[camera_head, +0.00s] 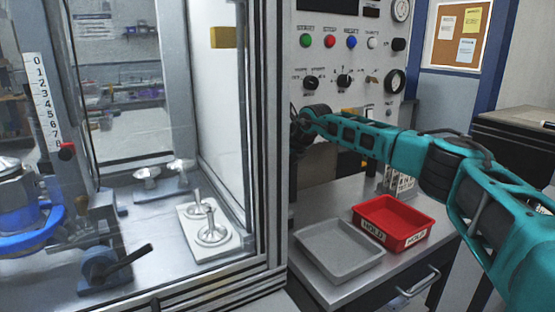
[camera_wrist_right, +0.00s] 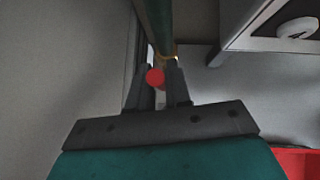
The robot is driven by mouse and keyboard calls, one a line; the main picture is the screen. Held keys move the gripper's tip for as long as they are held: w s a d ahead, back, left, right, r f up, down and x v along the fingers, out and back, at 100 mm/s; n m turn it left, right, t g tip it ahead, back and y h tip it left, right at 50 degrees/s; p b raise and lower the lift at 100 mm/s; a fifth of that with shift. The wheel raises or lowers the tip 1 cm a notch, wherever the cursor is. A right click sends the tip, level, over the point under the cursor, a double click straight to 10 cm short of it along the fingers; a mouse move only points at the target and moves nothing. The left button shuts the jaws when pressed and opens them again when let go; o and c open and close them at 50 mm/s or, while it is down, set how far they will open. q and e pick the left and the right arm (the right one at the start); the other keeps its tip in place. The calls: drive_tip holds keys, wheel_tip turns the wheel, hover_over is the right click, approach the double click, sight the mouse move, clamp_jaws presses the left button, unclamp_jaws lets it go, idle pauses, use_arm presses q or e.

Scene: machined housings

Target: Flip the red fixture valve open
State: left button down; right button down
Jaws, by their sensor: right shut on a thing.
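My right gripper (camera_wrist_right: 158,70) is shut on a small red round piece (camera_wrist_right: 155,78), which I take for the handle of the red fixture valve. The piece shows between the two dark fingers in the right wrist view. Just beyond it are a brass-coloured part (camera_wrist_right: 168,57) and a green pipe-like bar (camera_wrist_right: 153,22). In the head view my right arm reaches left to the front of the control panel, and its dark wrist end (camera_head: 302,128) is beside the glass cabinet's frame. The valve is hidden there. My left gripper is not in view.
A grey tray (camera_head: 340,262) and a red HOLD tray (camera_head: 418,213) stand on the bench below my right arm. The control panel (camera_head: 325,60) has coloured buttons and knobs. The cabinet post (camera_head: 271,110) stands close left of my wrist.

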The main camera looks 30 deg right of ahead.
drive_tip(key=shift+a+f, duration=0.1)
drive_tip(key=c, duration=1.2)
unclamp_jaws()
drive_tip(key=shift+o, duration=0.2)
drive_tip(key=b+v, duration=0.1)
drive_tip(key=v, duration=1.2)
drive_tip(key=shift+w, duration=0.1)
